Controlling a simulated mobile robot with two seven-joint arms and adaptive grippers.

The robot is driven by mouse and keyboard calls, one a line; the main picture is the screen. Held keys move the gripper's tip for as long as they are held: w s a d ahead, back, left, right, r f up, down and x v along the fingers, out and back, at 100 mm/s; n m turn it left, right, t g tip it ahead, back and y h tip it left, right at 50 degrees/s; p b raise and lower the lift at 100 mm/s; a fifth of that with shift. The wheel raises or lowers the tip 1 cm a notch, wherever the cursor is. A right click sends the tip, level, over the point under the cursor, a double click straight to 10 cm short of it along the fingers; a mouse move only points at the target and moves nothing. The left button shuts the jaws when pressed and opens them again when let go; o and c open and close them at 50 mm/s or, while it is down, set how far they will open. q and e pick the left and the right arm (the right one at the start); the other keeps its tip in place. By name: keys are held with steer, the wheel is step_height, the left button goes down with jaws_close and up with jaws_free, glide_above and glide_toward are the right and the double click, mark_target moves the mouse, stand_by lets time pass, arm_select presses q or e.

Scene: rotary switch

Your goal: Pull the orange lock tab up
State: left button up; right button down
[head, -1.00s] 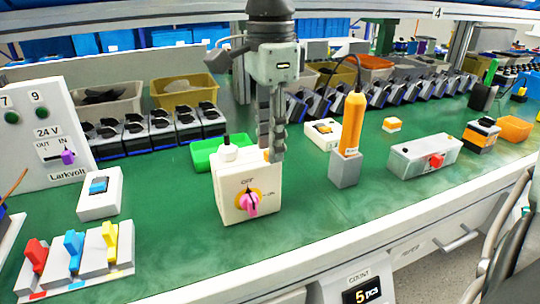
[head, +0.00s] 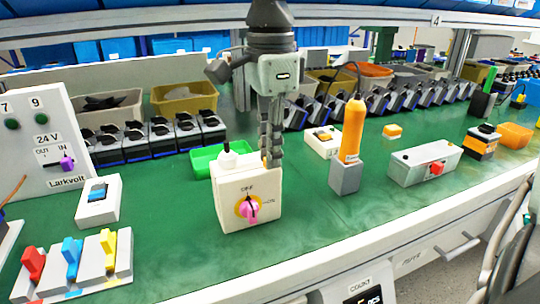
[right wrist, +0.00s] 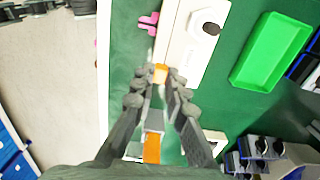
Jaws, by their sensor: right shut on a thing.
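The cream switch box (head: 235,188) stands on the green bench in the head view. Its front has a pink rotary knob (head: 249,209) on an orange disc, and a white-and-black button stands on its top. My right gripper (head: 271,160) points down at the box's right top edge. In the right wrist view the orange lock tab (right wrist: 159,73) sits between the fingertips of my right gripper (right wrist: 155,80), beside the box (right wrist: 188,45). The fingers are shut on the tab. They hide most of it in the head view. My left gripper is not in view.
A green tray (head: 207,161) lies behind the box. An orange-handled tool stands in a grey holder (head: 345,177) to the right. A panel of coloured switches (head: 88,264) is at front left. Bare green bench lies in front of the box.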

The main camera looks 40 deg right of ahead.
steer(key=shift+r+p, duration=0.3)
steer(key=shift+r, duration=0.2)
steer(key=c, duration=1.5)
jaws_free()
steer(key=shift+c, duration=0.2)
steer(key=shift+r+p, duration=1.5)
steer(key=shift+r, duration=1.45)
